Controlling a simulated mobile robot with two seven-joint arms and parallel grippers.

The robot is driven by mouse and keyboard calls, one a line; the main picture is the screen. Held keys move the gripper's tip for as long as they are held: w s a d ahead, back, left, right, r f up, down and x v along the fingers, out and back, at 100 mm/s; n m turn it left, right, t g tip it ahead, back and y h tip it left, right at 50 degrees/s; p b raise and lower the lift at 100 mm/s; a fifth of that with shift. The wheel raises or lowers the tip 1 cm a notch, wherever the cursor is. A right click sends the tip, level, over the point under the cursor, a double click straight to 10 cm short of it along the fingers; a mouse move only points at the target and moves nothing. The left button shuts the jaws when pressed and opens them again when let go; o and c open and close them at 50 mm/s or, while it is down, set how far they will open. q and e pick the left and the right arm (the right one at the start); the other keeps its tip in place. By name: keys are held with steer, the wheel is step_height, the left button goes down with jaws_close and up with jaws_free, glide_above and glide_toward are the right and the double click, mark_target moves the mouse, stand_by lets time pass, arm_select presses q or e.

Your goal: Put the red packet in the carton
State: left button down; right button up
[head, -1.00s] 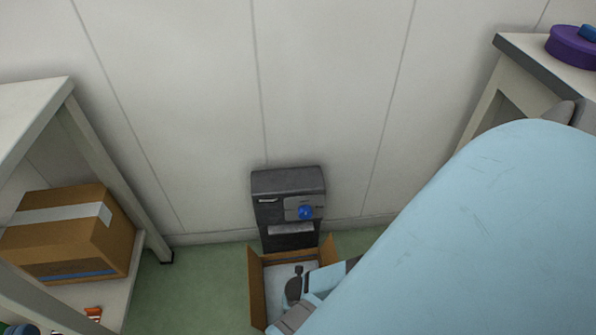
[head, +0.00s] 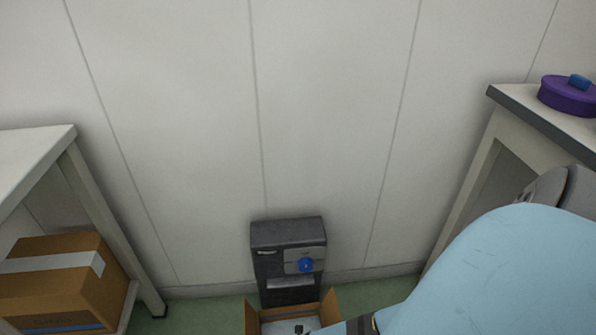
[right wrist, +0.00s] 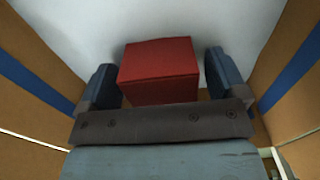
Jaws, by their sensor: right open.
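The carton (head: 250,318) is an open brown box on the floor, cut off by the bottom edge of the head view. In the right wrist view its brown walls with a blue stripe (right wrist: 40,83) rise on both sides of a pale bottom. The red packet (right wrist: 158,62) is a red block inside the carton, between the fingers of my right gripper (right wrist: 158,75). The fingers are open, with a small gap on each side of the packet. In the head view my right arm reaches down to the carton, and the packet is not visible there. My left gripper is out of view.
A black dispenser with a blue knob (head: 289,262) stands against the wall behind the carton. A taped cardboard box (head: 62,285) sits on the lower shelf of a left table (head: 40,150). A right table (head: 520,105) carries a purple round container (head: 568,98).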

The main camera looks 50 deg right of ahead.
step_height(320, 180, up, 10)
steer(key=p, duration=0.6)
steer(key=shift+r+p, duration=0.15)
steer(key=shift+p, duration=0.15)
steer(key=shift+r, duration=0.45)
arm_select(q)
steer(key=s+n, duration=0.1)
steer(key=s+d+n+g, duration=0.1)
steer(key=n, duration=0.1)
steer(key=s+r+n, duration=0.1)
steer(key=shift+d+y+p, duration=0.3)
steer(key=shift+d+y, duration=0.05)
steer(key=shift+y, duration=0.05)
arm_select(e)
steer(key=shift+r, duration=0.3)
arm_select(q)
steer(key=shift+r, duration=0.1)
